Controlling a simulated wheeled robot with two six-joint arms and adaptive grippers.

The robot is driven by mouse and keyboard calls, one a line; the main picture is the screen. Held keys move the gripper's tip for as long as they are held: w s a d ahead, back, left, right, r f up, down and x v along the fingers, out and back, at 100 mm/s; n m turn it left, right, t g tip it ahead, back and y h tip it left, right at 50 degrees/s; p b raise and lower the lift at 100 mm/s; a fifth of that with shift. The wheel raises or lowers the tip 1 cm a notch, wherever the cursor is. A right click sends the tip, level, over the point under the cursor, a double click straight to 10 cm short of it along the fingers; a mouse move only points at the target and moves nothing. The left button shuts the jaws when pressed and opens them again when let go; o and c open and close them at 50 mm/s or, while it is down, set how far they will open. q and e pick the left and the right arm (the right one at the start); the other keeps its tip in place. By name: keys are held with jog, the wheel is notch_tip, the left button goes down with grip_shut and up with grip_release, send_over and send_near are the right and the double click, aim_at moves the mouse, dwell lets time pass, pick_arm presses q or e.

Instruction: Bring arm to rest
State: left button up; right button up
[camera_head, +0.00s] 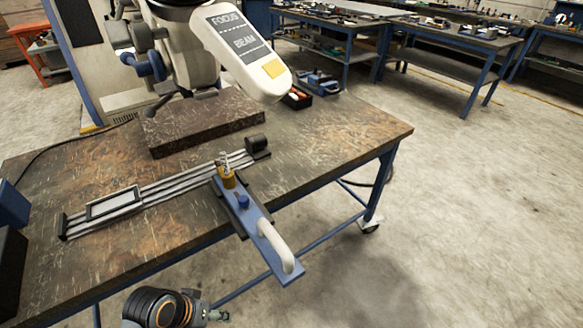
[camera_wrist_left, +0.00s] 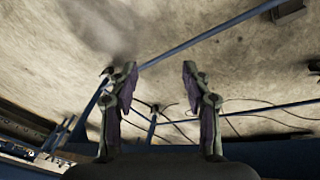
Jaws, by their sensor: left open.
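A blue plate arm (camera_head: 252,225) with a pale curved handle (camera_head: 274,246) sits across a metal rail (camera_head: 165,190) on the workbench. Its handle end hangs out past the front edge. A brass-coloured fitting (camera_head: 227,177) and a blue knob (camera_head: 243,201) stand on the plate. The cream microscope head (camera_head: 235,50), labelled FOCUS and BEAM with a yellow pad, overhangs a dark stone block (camera_head: 203,122). In the left wrist view my left gripper (camera_wrist_left: 160,68) is open and empty, with floor and bench legs beyond. My right gripper is not in view.
The workbench (camera_head: 335,125) is bare on its right side. Floor is clear at right.

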pick_arm(q)
jog(key=a+r+t+y, duration=0.1)
jog(key=a+r+y, duration=0.2)
jog(key=a, duration=0.2)
notch_tip(320, 180, down, 22)
jog(key=s+a+g+p, duration=0.1)
jog(key=a+p, duration=0.2)
jog(key=p, duration=0.2)
jog(key=s+f+p, duration=0.1)
jog(key=s+f, duration=0.5)
jog(key=s, duration=0.3)
jog(key=s+f+g+p, duration=0.1)
jog(key=s+f+p, duration=0.1)
jog(key=s+f, duration=0.5)
jog(key=s, duration=0.3)
jog(key=shift+a, duration=0.4)
